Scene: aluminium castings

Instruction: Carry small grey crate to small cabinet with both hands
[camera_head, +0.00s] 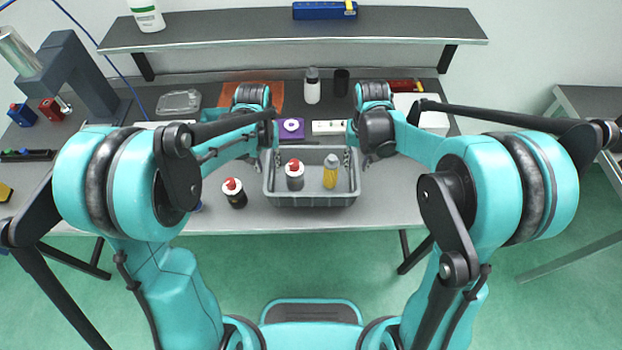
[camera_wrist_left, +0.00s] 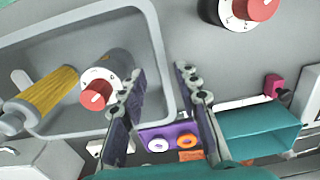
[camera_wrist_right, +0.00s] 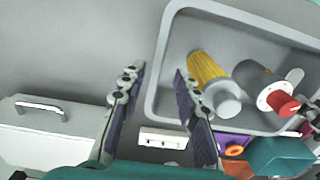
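Contact cannot be told. A white box with a handle (camera_wrist_right: 42,122), perhaps the small cabinet, stands behind right (camera_head: 432,122).
Behind the crate are a purple piece (camera_head: 291,129), a white strip (camera_head: 332,127), an upright white bottle (camera_head: 312,86) and a dark cup (camera_head: 341,83). A raised shelf (camera_head: 290,26) runs along the back.

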